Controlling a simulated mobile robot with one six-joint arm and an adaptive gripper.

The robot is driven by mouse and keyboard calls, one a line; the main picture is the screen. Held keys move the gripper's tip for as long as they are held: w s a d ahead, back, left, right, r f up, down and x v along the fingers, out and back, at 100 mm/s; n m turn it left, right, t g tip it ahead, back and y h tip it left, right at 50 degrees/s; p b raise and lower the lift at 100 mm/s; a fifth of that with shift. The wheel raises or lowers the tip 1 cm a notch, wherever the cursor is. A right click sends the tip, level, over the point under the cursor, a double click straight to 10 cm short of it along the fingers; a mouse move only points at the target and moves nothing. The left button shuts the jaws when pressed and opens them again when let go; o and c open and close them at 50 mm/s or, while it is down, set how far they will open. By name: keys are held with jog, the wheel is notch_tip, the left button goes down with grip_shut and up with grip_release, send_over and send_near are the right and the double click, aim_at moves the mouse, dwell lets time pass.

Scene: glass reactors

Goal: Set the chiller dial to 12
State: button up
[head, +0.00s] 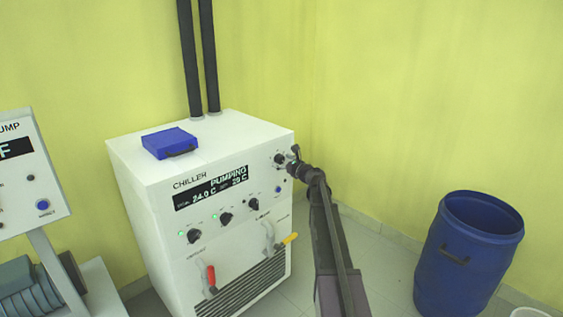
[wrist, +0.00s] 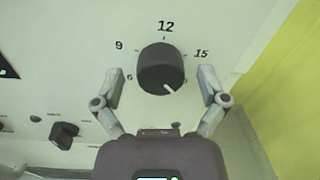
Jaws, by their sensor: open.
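The chiller (head: 150,215) is a white cabinet with a lit display reading PUMPING, 24.0 C and what looks like 20 C. Its black dial (wrist: 160,66) fills the middle of the wrist view, and it also shows in the head view (head: 279,159), small and close to the gripper. The marks 6, 9, 12 and 15 run around it, with 12 at the top. Its white pointer line points to the lower right, past 15. My gripper (wrist: 162,76) is open, one finger on each side of the dial, with a gap visible on both sides.
Several other black knobs (head: 194,236) sit lower on the panel, above a red-handled valve (head: 211,277) and a yellow-handled valve (head: 289,239). A blue box (head: 168,141) lies on top. A blue drum (head: 465,255) stands at the right, with free floor between.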

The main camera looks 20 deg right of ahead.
jog(key=c, duration=1.1)
jog(key=shift+c, duration=0.2)
